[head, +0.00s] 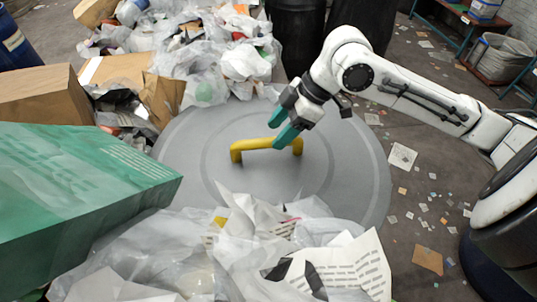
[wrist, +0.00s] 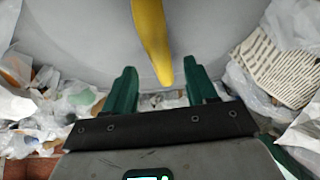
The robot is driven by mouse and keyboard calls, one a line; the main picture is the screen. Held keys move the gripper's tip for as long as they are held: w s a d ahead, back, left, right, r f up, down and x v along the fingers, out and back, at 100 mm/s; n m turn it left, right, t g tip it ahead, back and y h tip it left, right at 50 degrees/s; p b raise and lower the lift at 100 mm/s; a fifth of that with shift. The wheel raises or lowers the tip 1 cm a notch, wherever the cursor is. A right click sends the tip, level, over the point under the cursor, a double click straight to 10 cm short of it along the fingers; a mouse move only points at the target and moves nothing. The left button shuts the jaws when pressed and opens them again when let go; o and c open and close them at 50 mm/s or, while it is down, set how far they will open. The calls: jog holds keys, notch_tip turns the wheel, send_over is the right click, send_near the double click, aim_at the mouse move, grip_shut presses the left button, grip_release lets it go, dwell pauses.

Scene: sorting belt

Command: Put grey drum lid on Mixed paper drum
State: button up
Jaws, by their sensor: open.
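The grey drum lid (head: 335,170) is a wide round disc lying flat in the middle of the head view, with a yellow bar handle (head: 262,144) across its centre. Plastic and paper cover parts of its rim, and what lies beneath it is hidden. My gripper (head: 277,130) has green fingers, spread open, at the handle's right half. In the wrist view the yellow handle (wrist: 152,40) runs down toward the gap between the fingers (wrist: 161,88), nearer the right finger; I cannot tell whether they touch. No drum labelled Mixed paper is readable.
A green box (head: 80,190) and brown cartons (head: 45,97) stand at the left. Plastic and paper heaps lie behind (head: 205,50) and in front (head: 230,255). Dark drums (head: 297,35) stand behind.

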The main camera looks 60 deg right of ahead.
aim_at(269, 139)
jog(key=x, duration=0.1)
jog(key=p+x, duration=0.1)
jog(key=x, duration=0.3)
jog(key=shift+w+a+p, duration=0.25)
jog(key=shift+a+p, duration=0.05)
jog(key=shift+p, duration=0.1)
jog(key=shift+w+a+f, duration=0.15)
jog(key=shift+w+f, duration=0.05)
jog(key=shift+f, duration=0.4)
jog(key=shift+c, duration=0.3)
grip_shut()
jog(key=shift+r, duration=0.15)
